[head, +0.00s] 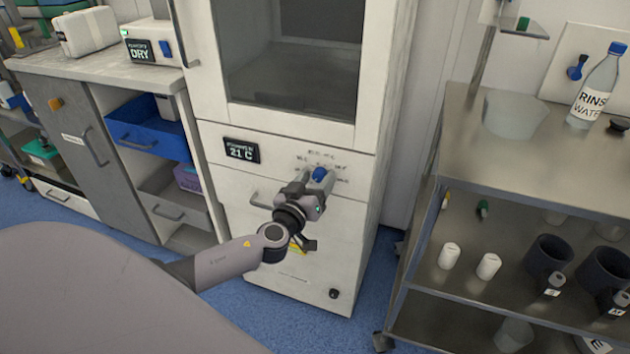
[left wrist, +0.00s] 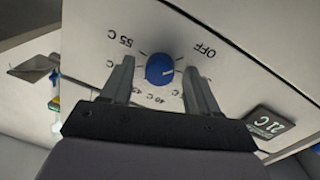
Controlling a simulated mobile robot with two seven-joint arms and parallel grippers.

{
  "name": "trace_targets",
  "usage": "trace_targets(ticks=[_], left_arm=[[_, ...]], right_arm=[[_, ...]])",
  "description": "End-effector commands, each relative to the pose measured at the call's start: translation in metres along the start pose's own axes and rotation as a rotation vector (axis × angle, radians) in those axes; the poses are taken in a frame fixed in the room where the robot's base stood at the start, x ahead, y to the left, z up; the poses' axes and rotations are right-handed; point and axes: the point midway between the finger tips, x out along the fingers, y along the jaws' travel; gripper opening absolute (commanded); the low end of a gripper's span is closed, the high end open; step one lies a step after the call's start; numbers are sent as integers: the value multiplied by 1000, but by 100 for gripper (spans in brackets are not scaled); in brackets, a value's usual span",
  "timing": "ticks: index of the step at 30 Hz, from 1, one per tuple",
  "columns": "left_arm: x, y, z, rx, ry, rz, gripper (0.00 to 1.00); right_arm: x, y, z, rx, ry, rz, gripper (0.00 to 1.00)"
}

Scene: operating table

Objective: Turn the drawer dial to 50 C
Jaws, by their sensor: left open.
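The blue drawer dial (head: 319,174) is on the white cabinet front, below the glass window. In the left wrist view the dial (left wrist: 158,66) has a pale mark toward its right side, and the printed scale appears inverted. OFF is upper right, 55 C upper left, and lower labels are partly hidden by my fingers. My left gripper (head: 317,186) is open, its fingers on either side of the dial with visible gaps; I see no contact. The display (head: 241,150) reads 21 C and also shows in the left wrist view (left wrist: 272,124). My right gripper is not in view.
A drawer handle (head: 262,199) is just left of my left wrist. A metal cart (head: 545,165) with a rinse water bottle (head: 597,90) and cups stands at the right. A counter with a blue open drawer (head: 150,135) is at the left.

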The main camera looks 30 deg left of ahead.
Motion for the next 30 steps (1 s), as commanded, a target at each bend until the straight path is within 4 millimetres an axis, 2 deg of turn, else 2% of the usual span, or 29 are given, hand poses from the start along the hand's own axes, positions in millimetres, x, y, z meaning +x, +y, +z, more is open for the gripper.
trace_targets(ticks=[2, 7, 8, 20, 30], left_arm=[[0, 0, 0, 0, 0, 0, 60], [0, 0, 0, 0, 0, 0, 8], [0, 0, 0, 0, 0, 0, 4], [-1, 0, 1, 64, -3, -1, 4], [-1, 0, 0, 313, -17, -6, 4]], right_arm=[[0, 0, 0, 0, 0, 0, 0], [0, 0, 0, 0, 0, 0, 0], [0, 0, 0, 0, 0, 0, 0], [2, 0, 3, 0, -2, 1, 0], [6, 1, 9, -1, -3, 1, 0]])
